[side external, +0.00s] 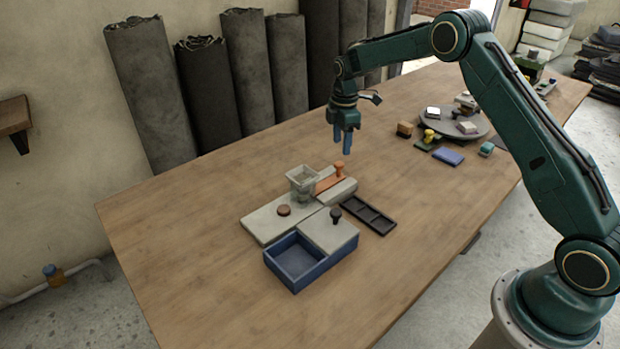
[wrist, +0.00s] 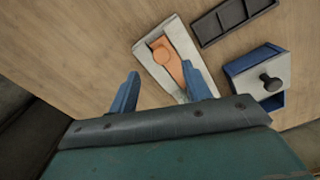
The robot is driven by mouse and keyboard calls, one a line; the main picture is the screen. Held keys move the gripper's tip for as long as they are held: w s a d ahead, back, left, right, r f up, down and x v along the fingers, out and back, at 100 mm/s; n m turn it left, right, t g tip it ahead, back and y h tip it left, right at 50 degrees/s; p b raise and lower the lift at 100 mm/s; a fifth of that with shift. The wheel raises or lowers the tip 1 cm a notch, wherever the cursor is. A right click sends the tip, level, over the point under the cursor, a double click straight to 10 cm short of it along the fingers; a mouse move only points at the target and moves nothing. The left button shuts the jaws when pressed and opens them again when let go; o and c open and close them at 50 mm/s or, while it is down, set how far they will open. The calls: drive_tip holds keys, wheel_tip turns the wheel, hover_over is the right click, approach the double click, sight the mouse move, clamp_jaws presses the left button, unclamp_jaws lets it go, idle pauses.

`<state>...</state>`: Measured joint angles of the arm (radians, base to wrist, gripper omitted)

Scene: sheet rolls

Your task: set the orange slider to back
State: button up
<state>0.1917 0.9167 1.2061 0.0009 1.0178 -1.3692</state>
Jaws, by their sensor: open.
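The orange slider (side external: 339,170) is a small upright knob on an orange strip, set in a pale grey block (side external: 344,190) on the table. In the wrist view the slider's round knob (wrist: 162,50) shows near one end of its track, just beyond my fingertips. My gripper (side external: 343,143) points down, open and empty, above the table behind the slider block. It also shows in the wrist view (wrist: 162,82), with its two blue fingers apart. The right finger partly hides the orange strip there.
Close to the slider stand a clear hopper-like cup (side external: 302,183), a blue open box (side external: 299,262) with a black knob (side external: 335,214) on its grey lid, and a dark compartment tray (side external: 368,215). A round turntable (side external: 478,130) holds small items at right. The table's left side is clear.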

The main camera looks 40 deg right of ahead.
wheel_tip(320, 180, up, 8)
drive_tip(key=shift+f, duration=0.25)
idle(0.4)
drive_tip(key=s+a+r+m+t, duration=0.1)
drive_tip(key=s+a+r+m, duration=0.25)
drive_tip(key=s+r, duration=0.55)
drive_tip(key=s+a+r+m+t, duration=0.2)
drive_tip(key=s+a+r+m, duration=0.15)
drive_tip(key=s+r, duration=0.55)
drive_tip(key=s+a+f+m+t, duration=0.1)
drive_tip(key=s+a+m, duration=0.1)
drive_tip(key=s, duration=0.9)
drive_tip(key=s+a+f+m+t, duration=0.1)
drive_tip(key=s+m, duration=0.3)
drive_tip(key=s, duration=0.7)
drive_tip(key=shift+a+f+t, duration=0.3)
drive_tip(key=shift+a+f, duration=0.25)
drive_tip(key=shift+a, duration=0.1)
